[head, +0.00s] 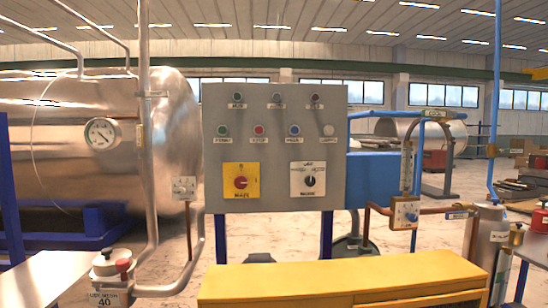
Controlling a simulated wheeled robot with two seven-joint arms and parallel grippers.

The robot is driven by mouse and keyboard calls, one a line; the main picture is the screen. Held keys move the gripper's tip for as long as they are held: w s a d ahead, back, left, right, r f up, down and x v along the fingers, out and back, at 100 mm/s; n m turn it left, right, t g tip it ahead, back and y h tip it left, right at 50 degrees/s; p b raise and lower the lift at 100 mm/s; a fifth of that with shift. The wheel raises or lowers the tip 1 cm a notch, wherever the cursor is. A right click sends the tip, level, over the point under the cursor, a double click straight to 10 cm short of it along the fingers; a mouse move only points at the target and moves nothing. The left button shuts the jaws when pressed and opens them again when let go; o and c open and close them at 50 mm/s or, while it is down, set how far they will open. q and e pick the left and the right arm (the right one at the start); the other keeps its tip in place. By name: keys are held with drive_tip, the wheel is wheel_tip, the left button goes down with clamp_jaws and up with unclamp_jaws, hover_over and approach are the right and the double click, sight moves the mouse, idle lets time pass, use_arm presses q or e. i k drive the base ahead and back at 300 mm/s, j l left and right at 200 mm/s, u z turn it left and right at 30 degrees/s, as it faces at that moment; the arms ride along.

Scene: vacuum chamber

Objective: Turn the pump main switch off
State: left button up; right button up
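A grey control panel (275,106) stands upright in the middle of the head view, facing me. At its lower left is a yellow square plate with a red rotary knob (241,182); the label below it is too blurred to read surely. To its right, a white plate carries a black rotary knob (309,181). I cannot tell for sure which of the two is the pump main switch, nor the exact position of either knob. Neither of my grippers is in view, and nothing touches the panel.
The panel also has green, red, blue and white buttons (259,130). A yellow bench (340,281) lies in front and below. A metal tank (70,135) with a gauge (102,133) and a vertical pipe (147,150) stand left. Piping with a valve box (405,213) stands right.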

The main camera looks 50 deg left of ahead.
sight(241, 183)
drive_tip(key=u, duration=1.5)
